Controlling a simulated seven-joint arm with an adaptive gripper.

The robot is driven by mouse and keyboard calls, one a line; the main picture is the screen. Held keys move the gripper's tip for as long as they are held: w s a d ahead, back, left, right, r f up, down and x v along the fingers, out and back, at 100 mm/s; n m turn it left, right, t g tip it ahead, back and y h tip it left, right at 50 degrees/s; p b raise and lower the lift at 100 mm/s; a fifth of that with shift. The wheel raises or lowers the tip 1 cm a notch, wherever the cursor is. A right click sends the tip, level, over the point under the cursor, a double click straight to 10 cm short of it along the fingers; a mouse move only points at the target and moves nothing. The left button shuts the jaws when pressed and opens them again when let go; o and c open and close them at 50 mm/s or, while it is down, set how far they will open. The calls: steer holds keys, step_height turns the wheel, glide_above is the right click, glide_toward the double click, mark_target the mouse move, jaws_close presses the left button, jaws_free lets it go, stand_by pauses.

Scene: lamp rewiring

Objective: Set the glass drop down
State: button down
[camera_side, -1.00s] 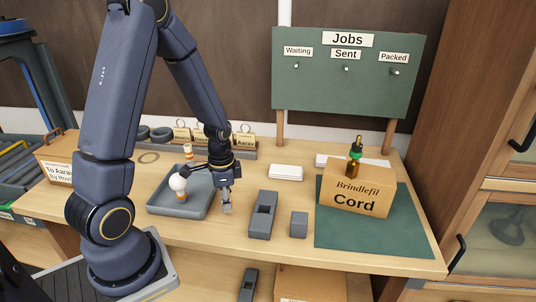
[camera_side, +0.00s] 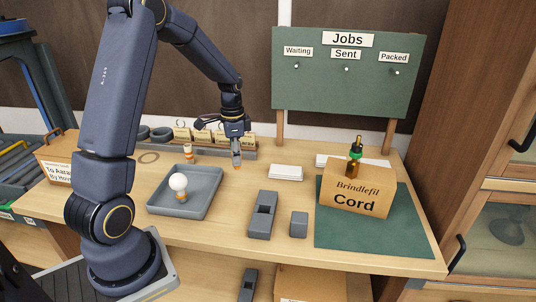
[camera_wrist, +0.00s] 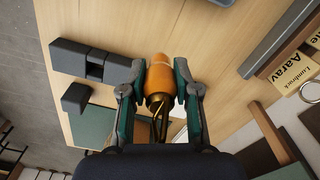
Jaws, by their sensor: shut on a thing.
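My gripper (camera_wrist: 160,92) is shut on an orange piece with a brass-coloured end (camera_wrist: 160,77), which I take to be the glass drop. In the side view my gripper (camera_side: 236,152) hangs above the bare table, between the tray and the white block, and the lower end of the held piece (camera_side: 237,164) shows just under the fingers. I cannot tell if that end touches the table. Part of the piece is hidden by the fingers.
A grey tray (camera_side: 160,208) holds a round white bulb (camera_side: 178,182) with an orange base. A small orange-and-white piece (camera_side: 188,152) stands behind it. A white block (camera_side: 285,173), dark grooved block (camera_side: 262,216), small grey block (camera_side: 299,224) and Cord box (camera_side: 353,190) stand to the right.

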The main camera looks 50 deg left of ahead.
steer(key=w+f, duration=0.1)
steer(key=w+a+f, duration=0.1)
steer(key=f, duration=0.1)
steer(key=w+f, duration=0.2)
steer(key=shift+w+a+f, duration=0.1)
steer(key=shift+a+f, duration=0.15)
steer(key=shift+a, duration=0.15)
steer(key=shift+w+f, duration=0.15)
steer(key=shift+f, duration=1.6)
steer(key=c, duration=0.8)
jaws_free()
steer(key=shift+f, duration=0.1)
steer(key=shift+c, duration=0.2)
